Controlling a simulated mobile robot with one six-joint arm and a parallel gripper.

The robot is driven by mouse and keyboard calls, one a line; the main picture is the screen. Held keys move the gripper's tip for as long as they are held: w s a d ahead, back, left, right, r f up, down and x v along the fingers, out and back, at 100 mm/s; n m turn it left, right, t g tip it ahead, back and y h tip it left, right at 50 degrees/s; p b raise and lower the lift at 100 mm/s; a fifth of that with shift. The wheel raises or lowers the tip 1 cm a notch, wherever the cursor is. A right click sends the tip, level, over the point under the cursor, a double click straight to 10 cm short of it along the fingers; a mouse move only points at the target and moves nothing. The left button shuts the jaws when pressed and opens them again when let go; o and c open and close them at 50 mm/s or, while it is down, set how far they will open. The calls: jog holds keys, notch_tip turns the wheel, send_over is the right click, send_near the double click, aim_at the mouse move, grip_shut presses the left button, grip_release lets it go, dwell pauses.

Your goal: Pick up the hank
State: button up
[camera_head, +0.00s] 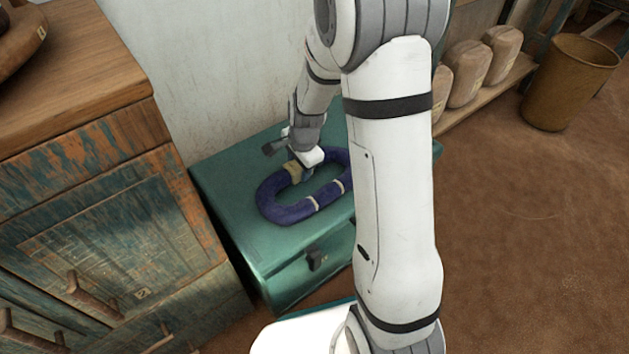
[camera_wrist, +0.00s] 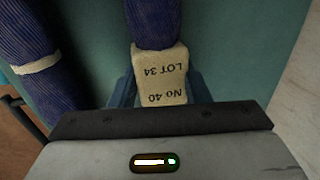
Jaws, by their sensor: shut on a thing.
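The hank (camera_head: 287,213) is a dark blue oval loop of yarn with pale ties, on top of a green chest (camera_head: 225,195). A cream label band marked "No 40 LOT 34" is wrapped around one part of it. In the wrist view the hank (camera_wrist: 150,22) runs up from the band, with another strand at the left. My gripper (camera_head: 308,172) is at the far side of the loop, with its fingers on both sides of the label band in the wrist view (camera_wrist: 160,90). It is shut on the hank there. My arm hides the loop's right end.
A worn wooden cabinet (camera_head: 120,235) stands close at the left of the chest, and a pale wall (camera_head: 190,70) is behind. Several wrapped bundles (camera_head: 466,72) sit on a low shelf near a brown bin (camera_head: 566,85). The floor at right is clear.

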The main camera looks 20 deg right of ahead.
notch_tip(320, 180, up, 10)
jog(key=p, duration=0.5)
dwell(0.8)
